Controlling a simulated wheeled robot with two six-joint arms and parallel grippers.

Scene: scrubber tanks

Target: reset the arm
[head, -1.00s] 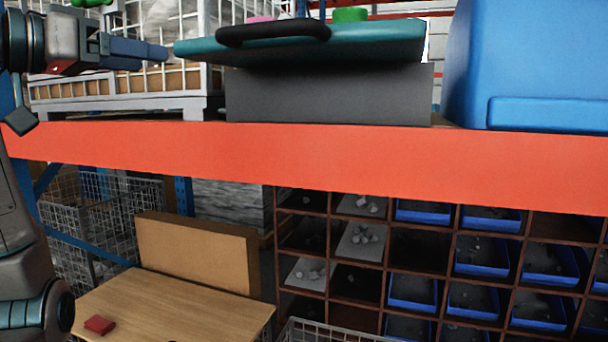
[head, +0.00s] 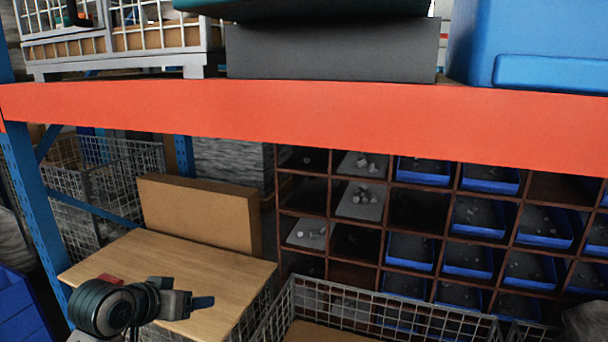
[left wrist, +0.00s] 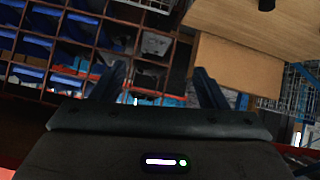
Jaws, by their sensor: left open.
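My left gripper (head: 203,302) is low in the left of the head view, in front of a wooden tabletop (head: 205,265), below the orange beam. Its fingers point right. In the left wrist view its two dark fingers (left wrist: 160,88) stand apart with nothing between them. My right gripper is in neither view.
An orange shelf beam (head: 300,118) crosses the head view. On the shelf are a grey box (head: 330,52) under a teal tank, a blue tank (head: 540,45) and a white wire cage (head: 120,40). Below are a cardboard box (head: 195,212), a bin rack (head: 455,190) and a wire basket (head: 385,310).

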